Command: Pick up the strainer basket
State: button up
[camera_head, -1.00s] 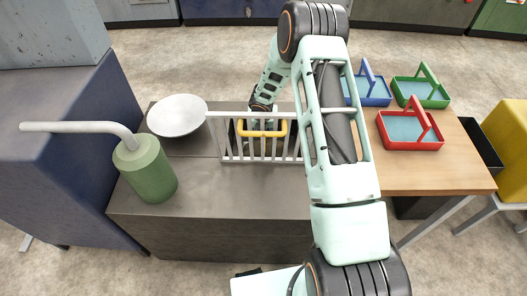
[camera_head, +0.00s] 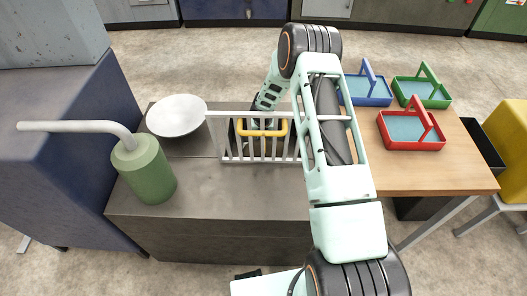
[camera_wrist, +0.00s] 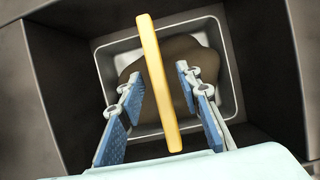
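The strainer basket shows in the wrist view as a pale, rounded-square basket (camera_wrist: 230,95) with brown contents and a yellow bar handle (camera_wrist: 151,50) across its top. It sits inside a dark, walled recess. In the head view its yellow handle (camera_head: 262,133) shows behind a white railing, and its body is mostly hidden. My gripper (camera_wrist: 160,75) is open, with one blue-padded finger on each side of the handle. Gaps show between the handle and both fingers. In the head view my fingers are largely hidden behind the handle and railing.
The white railing (camera_head: 232,151) stands along the recess's near side. A pale round dish (camera_head: 177,115) and a green canister with a spout (camera_head: 145,172) stand to the left. Blue, green and red caddies (camera_head: 410,131) stand on the wooden table (camera_head: 415,174) at right.

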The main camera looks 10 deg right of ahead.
jog(key=shift+f, duration=0.15)
grip_shut()
dwell(0.4)
